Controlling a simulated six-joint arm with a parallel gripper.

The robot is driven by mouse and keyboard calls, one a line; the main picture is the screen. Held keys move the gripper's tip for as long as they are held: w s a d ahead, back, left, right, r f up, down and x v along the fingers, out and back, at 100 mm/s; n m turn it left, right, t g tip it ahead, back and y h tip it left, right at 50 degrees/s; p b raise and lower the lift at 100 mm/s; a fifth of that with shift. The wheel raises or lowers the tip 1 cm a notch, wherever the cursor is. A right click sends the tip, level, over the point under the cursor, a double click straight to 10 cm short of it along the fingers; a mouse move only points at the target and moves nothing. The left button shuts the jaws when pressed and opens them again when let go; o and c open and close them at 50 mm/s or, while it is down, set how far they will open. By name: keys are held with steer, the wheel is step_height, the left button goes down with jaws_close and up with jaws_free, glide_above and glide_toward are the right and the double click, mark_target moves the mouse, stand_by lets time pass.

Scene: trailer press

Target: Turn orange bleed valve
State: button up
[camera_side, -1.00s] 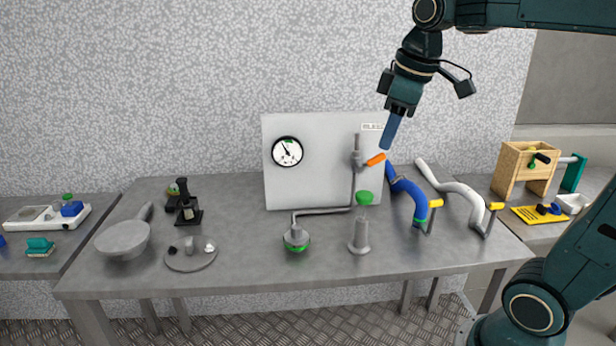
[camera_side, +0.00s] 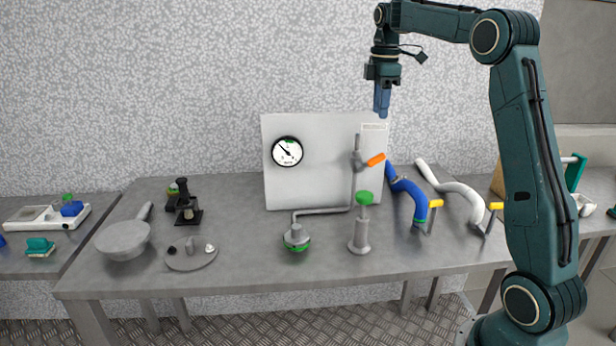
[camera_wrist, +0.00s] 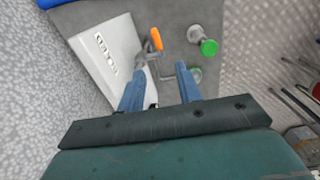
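The orange bleed valve handle (camera_side: 376,160) sticks out to the right of a grey vertical pipe in front of the white gauge panel (camera_side: 325,150). In the wrist view the orange handle (camera_wrist: 156,39) lies beyond the fingertips, near the middle. My gripper (camera_side: 381,112) points down in the side view, above and apart from the handle, by the panel's top right corner. In the wrist view the two blue fingers of my gripper (camera_wrist: 160,78) stand apart with nothing between them, so it is open and empty.
A green knob (camera_side: 364,198) on a grey post stands in front of the panel. A blue hose (camera_side: 405,190) and a white hose (camera_side: 460,192) lie to the right. A round gauge (camera_side: 287,152) is on the panel. The table's left side holds a grey pan (camera_side: 122,240).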

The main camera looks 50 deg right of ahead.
mark_target(377, 156)
steer(key=shift+w+d+f, duration=0.1)
steer(key=shift+d+f, duration=0.05)
steer(key=shift+d, duration=0.2)
steer(key=shift+f, duration=0.1)
steer(key=shift+f, duration=6.8)
jaws_close()
